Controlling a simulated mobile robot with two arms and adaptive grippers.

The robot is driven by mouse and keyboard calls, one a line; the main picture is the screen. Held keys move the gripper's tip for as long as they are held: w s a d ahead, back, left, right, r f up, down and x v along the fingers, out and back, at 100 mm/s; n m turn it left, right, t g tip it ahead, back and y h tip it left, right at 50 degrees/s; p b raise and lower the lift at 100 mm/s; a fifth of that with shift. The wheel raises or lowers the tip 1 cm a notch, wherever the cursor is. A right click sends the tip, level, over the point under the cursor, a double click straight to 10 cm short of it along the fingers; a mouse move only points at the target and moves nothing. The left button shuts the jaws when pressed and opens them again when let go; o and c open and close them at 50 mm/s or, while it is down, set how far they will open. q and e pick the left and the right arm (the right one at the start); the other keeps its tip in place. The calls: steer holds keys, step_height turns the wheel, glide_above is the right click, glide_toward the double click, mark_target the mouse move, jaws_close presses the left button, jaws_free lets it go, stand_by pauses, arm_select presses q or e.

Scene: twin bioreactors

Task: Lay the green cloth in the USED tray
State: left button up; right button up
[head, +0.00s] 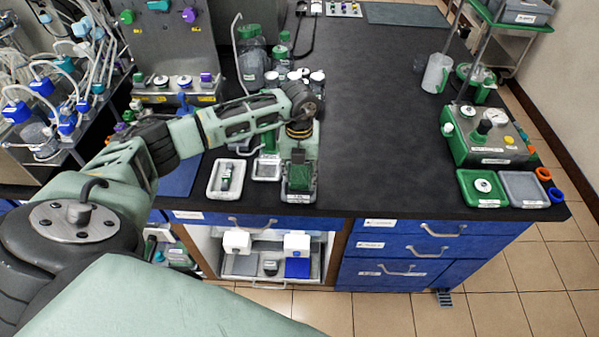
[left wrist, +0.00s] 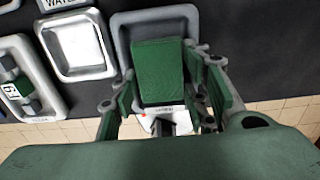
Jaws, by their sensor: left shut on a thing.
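The green cloth (left wrist: 158,72) is a small folded block between the fingers of my left gripper (left wrist: 166,98) in the left wrist view. My left gripper (head: 299,178) points down at the front edge of the bench in the head view, shut on the cloth. A grey tray (left wrist: 122,42) lies directly below the cloth, and its rim also shows in the head view (head: 298,199). Its label is too small to read. I cannot tell whether the cloth touches the tray floor. My right gripper is not in view.
A small empty pale tray (head: 267,170) and a white tray (head: 212,190) holding a dark green item lie left of the gripper. Bottles (head: 252,62) stand behind. The bench (head: 385,130) is clear to the right, up to a green instrument (head: 488,138).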

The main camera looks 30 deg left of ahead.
mark_target(300, 176)
arm_select(q)
steer(key=shift+s+f, duration=0.25)
steer(key=shift+f, duration=0.1)
steer(key=o, duration=0.6)
steer(key=shift+d, duration=0.1)
steer(key=o, duration=0.4)
steer(key=shift+f, duration=0.25)
steer(key=shift+w, duration=0.1)
steer(key=shift+r, duration=0.1)
steer(key=shift+r+p, duration=0.3)
steer(key=shift+r, duration=0.25)
steer(key=shift+w+r+b, duration=0.1)
steer(key=shift+r+b, duration=1.6)
steer(key=shift+r, duration=4.55)
